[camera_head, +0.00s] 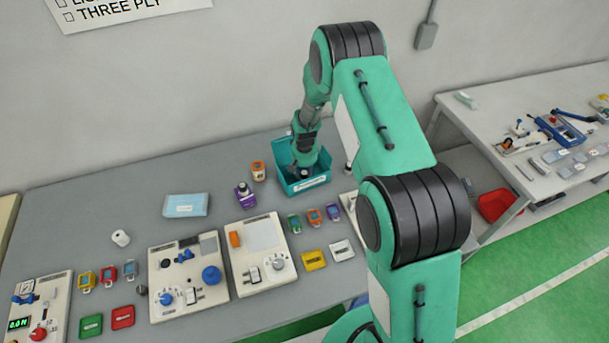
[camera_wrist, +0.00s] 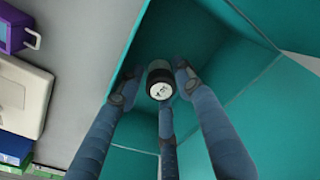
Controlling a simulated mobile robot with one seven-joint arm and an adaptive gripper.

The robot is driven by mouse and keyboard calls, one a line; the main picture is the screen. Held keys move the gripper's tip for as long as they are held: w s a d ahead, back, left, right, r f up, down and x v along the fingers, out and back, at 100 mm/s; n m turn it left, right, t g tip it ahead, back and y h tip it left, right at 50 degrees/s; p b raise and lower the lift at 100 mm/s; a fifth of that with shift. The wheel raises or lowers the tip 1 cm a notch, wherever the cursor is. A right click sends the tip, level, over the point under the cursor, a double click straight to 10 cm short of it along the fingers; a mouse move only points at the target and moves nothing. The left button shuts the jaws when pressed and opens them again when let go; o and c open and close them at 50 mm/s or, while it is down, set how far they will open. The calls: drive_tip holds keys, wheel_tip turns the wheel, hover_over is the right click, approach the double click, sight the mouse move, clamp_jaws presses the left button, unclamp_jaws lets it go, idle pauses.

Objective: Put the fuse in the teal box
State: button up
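The teal box (camera_head: 325,167) stands at the back right of the long table, with a white label on its front. Its teal walls fill much of the wrist view (camera_wrist: 245,110). The fuse (camera_wrist: 159,82), a short dark cylinder with a white end face, is inside the box. My gripper (camera_wrist: 158,84) reaches down into the box, with its blue-grey fingers spread around the fuse. Small gaps show between the side fingertips and the fuse, so my gripper looks open. The fuse's lower end is hidden. In the head view, my gripper (camera_head: 304,168) is partly covered by the box.
An orange-and-white cup (camera_head: 258,171) and a purple holder (camera_head: 244,195) stand left of the box. Control panels (camera_head: 188,276) and several small coloured devices lie in front. A blue mask pack (camera_head: 185,205) lies at the left. My arm hides the table's right end.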

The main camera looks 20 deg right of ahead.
wheel_tip(320, 180, up, 12)
drive_tip(key=shift+s+a, duration=0.15)
drive_tip(key=shift+s, duration=0.25)
idle(0.7)
wheel_tip(320, 180, up, 16)
drive_tip(key=r+t, duration=0.1)
hover_over(304, 174)
drive_tip(key=s+a, duration=0.1)
drive_tip(key=s, duration=0.4)
drive_tip(key=s+a+r+t, duration=0.1)
drive_tip(key=s+a+r, duration=0.1)
drive_tip(key=s+r, duration=1.05)
drive_tip(key=s+a+r+t, duration=0.1)
drive_tip(key=s+r, duration=0.3)
drive_tip(key=s, duration=0.4)
drive_tip(key=s+r+n+t, duration=0.1)
drive_tip(key=s+r, duration=0.3)
drive_tip(key=s, duration=0.5)
drive_tip(key=s+a+r+n, duration=0.1)
drive_tip(key=s+r, duration=0.2)
drive_tip(key=s, duration=0.5)
drive_tip(key=shift+s+a+r+t, duration=0.3)
drive_tip(key=shift+s+r+t, duration=0.05)
drive_tip(key=shift+r+t, duration=0.05)
drive_tip(key=shift+f+b, duration=0.1)
drive_tip(key=shift+b, duration=0.25)
